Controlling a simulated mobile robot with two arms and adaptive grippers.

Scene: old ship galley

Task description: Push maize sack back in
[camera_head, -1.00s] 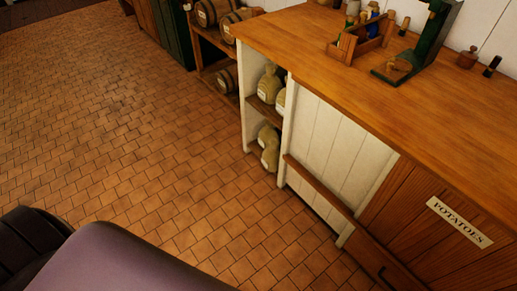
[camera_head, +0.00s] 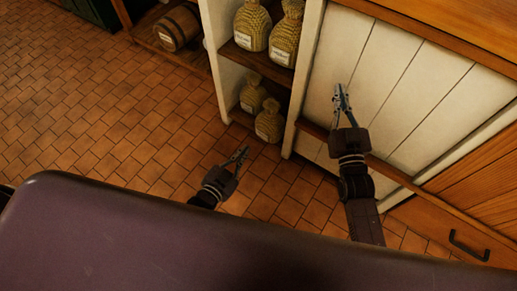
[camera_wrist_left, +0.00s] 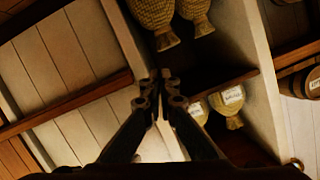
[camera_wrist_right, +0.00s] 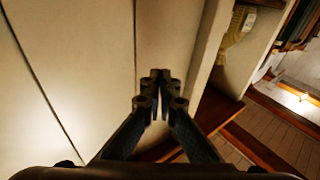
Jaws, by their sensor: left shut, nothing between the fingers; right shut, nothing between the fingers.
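Tied sacks with pale labels stand in an open cupboard bay in the head view: two on the upper shelf, a left one (camera_head: 252,25) and a right one (camera_head: 286,36), and two at the bottom, a rear one (camera_head: 253,94) and a front one (camera_head: 269,122). The front one stands nearest the opening. I cannot read which is maize. My left gripper (camera_head: 243,149) is shut and empty, low before the bay, apart from the sacks. My right gripper (camera_head: 340,89) is shut and empty before the white panel right of the bay. Sacks (camera_wrist_left: 231,107) also show in the left wrist view.
A drawer with a dark handle (camera_head: 468,246) is further right. A barrel (camera_head: 178,28) lies on a rack at left. The tiled floor (camera_head: 90,115) is clear.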

